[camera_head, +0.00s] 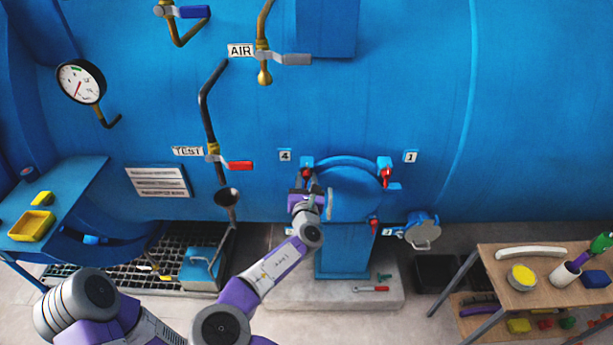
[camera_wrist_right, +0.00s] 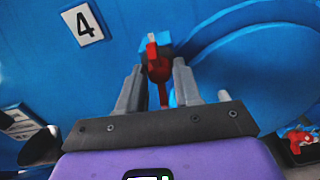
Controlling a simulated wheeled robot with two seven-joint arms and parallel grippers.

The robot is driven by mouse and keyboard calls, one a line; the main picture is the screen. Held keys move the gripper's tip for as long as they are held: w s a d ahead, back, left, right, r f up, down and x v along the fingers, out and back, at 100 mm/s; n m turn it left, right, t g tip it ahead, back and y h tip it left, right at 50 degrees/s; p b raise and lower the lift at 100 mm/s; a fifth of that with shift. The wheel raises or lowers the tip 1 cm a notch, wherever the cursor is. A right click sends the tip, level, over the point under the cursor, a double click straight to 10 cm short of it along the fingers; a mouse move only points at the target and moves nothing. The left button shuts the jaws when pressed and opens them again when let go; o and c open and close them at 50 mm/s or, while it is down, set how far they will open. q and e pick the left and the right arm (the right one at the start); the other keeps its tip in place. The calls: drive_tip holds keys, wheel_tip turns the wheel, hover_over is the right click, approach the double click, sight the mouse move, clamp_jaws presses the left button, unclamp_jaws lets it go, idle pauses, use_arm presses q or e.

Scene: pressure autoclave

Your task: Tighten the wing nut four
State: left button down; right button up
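The plate marked 4 (camera_head: 285,155) is at the upper left of the round blue hatch (camera_head: 355,193). It shows large in the right wrist view (camera_wrist_right: 84,25). Beside it is red wing nut four (camera_head: 308,174), on a blue lug. In the right wrist view the red wing nut (camera_wrist_right: 159,68) stands between the two grey fingers. My right gripper (camera_head: 306,192) is at the hatch's left edge, just below this nut. In the wrist view my right gripper (camera_wrist_right: 158,88) is open, with gaps visible beside the nut. My left gripper is not in view.
Other red wing nuts sit at the upper right (camera_head: 386,177) and lower right (camera_head: 374,224) of the hatch. A TEST valve with a red lever (camera_head: 240,166) and a funnel (camera_head: 228,195) are to the left. A wooden table (camera_head: 490,262) stands at right.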

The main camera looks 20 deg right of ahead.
drive_tip(key=shift+x, duration=0.8)
clamp_jaws()
